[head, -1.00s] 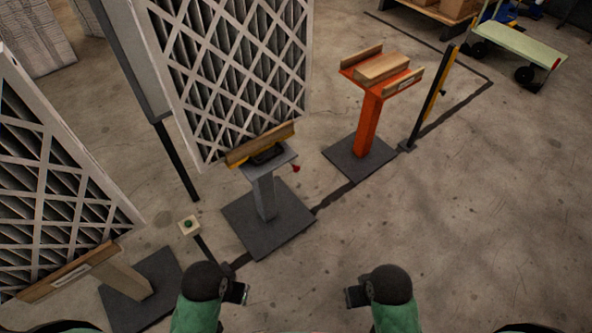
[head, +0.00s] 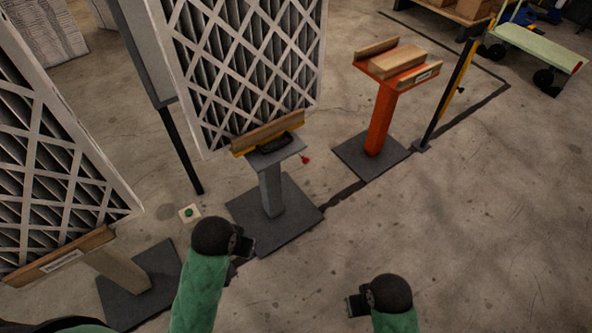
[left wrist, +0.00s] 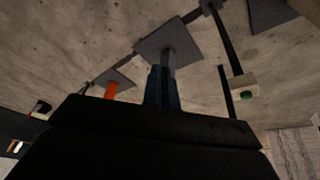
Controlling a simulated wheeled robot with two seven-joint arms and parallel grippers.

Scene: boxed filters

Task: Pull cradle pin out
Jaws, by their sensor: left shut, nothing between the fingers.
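A small red pin knob (head: 305,159) sticks out at the right side of the grey cradle stand (head: 271,188), just below its top. The stand's top bears a wooden rail and a black and yellow part (head: 275,144), with a large framed filter (head: 245,70) upright behind. My left gripper (head: 245,246) is shut and empty, in front of and below the grey stand in the picture, apart from the knob. Its dark fingers (left wrist: 164,88) also show in the left wrist view, where I cannot make out the knob. My right gripper (head: 356,305) is low at the front, touching nothing.
An orange stand (head: 380,120) with wooden rails is at right, beside a black and yellow post (head: 448,95). Another filter (head: 55,150) stands at left on a low cradle.

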